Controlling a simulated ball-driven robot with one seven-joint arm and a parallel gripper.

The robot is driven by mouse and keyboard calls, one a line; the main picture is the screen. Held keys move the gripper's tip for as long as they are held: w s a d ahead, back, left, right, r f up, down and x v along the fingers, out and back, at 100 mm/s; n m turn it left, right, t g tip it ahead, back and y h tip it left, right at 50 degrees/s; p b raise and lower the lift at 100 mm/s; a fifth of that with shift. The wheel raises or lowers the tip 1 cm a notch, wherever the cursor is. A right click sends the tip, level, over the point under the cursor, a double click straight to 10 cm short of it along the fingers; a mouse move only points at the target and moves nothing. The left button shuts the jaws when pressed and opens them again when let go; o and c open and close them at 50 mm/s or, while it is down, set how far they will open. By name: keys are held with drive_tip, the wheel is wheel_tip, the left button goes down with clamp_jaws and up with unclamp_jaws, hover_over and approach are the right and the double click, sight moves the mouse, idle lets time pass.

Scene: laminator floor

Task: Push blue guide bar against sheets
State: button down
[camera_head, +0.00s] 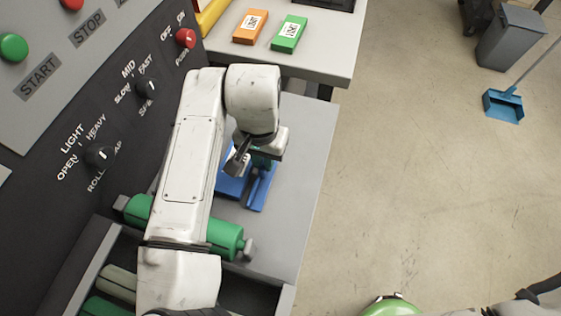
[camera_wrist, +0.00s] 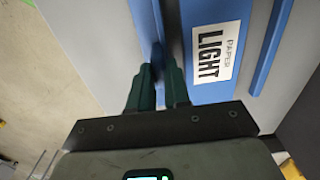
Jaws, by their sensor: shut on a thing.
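The blue guide bar (camera_head: 262,190) lies on the grey feed table, partly hidden under my arm. In the wrist view the bar (camera_wrist: 147,22) runs up from between my fingers. My gripper (camera_wrist: 158,70) has green fingers shut on the bar; it also shows in the head view (camera_head: 258,163). The blue sheets (camera_wrist: 232,12) lie just right of the bar in the wrist view, with a white label reading "PAPER LIGHT". A narrow grey strip seems to show between bar and sheets. In the head view the sheets (camera_head: 229,186) are mostly hidden by my arm.
A second blue bar (camera_wrist: 272,45) borders the sheets' far side. A green roller (camera_head: 224,236) lies near the feed table (camera_head: 292,200). The control panel (camera_head: 75,110) stands at left. Orange (camera_head: 250,26) and green (camera_head: 289,34) labelled packs lie on the back table.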

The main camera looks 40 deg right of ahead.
drive_tip(key=w+a, duration=0.1)
drive_tip(key=w, duration=0.1)
drive_tip(key=w+a, duration=0.2)
drive_tip(key=shift+w+a, duration=0.2)
drive_tip(key=shift+w, duration=0.15)
drive_tip(key=c, duration=1.1)
unclamp_jaws()
drive_tip(key=shift+r, duration=0.1)
wheel_tip(320, 180, up, 11)
drive_tip(key=shift+f+b, duration=0.2)
drive_tip(key=shift+b, duration=0.55)
